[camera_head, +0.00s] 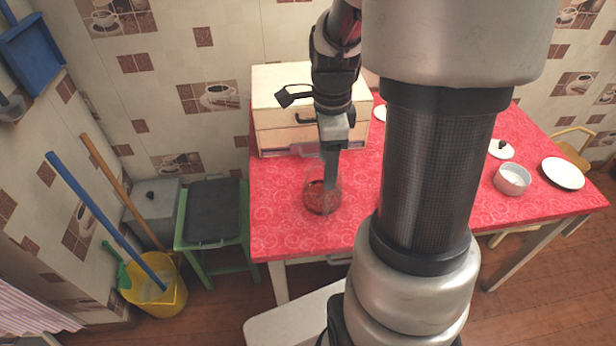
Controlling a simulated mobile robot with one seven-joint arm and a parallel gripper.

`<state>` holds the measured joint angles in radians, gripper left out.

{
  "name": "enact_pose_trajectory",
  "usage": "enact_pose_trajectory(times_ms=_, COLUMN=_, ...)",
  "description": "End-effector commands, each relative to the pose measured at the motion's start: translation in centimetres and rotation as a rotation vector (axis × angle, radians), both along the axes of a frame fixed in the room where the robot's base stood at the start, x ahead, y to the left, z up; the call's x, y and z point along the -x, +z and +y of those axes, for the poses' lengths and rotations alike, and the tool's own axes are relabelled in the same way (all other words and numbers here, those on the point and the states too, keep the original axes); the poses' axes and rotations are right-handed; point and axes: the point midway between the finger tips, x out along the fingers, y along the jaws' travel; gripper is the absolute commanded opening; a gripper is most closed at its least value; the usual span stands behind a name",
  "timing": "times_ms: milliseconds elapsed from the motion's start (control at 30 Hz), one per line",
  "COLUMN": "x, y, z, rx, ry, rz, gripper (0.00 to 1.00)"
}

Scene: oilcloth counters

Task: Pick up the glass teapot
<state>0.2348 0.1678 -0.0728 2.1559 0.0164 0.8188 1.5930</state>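The glass teapot (315,200) stands on the red patterned oilcloth table (281,230), near its left front part. It is see-through and looks reddish against the cloth. My gripper (331,186) points down at the teapot, and its lower end overlaps the teapot's upper part in this view. I cannot tell whether the fingers are inside, around or in front of it. The finger gap is not clear from this angle. My arm hides the middle of the table.
A pale wooden bread box (281,88) stands behind the teapot. A white bowl (512,180), a lid (501,149) and a white plate (562,173) lie at the right. A green stool (222,256) and yellow bucket (160,299) stand left of the table.

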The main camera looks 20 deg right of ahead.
Motion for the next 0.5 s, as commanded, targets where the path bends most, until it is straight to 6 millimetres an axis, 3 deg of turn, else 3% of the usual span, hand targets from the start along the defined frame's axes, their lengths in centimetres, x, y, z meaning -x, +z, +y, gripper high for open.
enact_pose_trajectory(times_ms=300, x=0.1, y=-7.3, z=0.0, rx=-0.002, ry=0.002, rz=0.005, gripper=0.61)
enact_pose_trajectory(times_ms=500, x=0.1, y=-10.3, z=0.0, rx=-0.001, ry=0.002, rz=0.002, gripper=0.61)
